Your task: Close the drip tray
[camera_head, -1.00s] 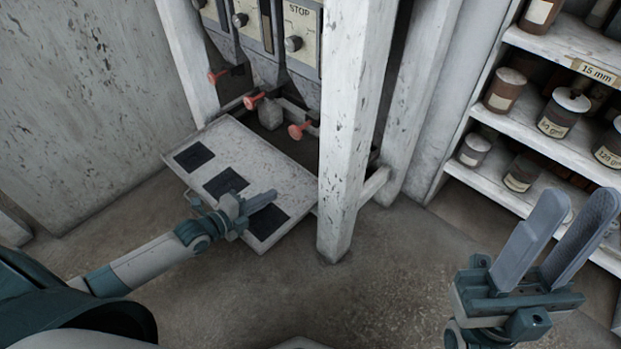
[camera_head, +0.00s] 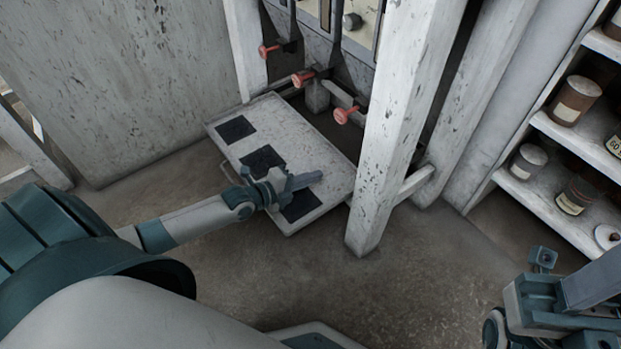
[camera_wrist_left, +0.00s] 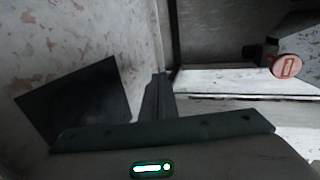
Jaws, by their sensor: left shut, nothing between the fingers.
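The drip tray (camera_head: 290,135) is a pale, speckled flat panel with several dark square insets, sticking out from the base of the machine at floor level. In the left wrist view the shut fingers (camera_wrist_left: 157,95) show beside a dark inset (camera_wrist_left: 75,98). My right gripper (camera_head: 590,285) is cut off by the right edge, with one finger partly visible.
Red knobs (camera_head: 345,115) hang from the machine above the tray's back. A white post (camera_head: 395,140) stands just right of the tray. Shelves with jars (camera_head: 575,100) are at the right. The floor (camera_head: 300,275) in front is clear.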

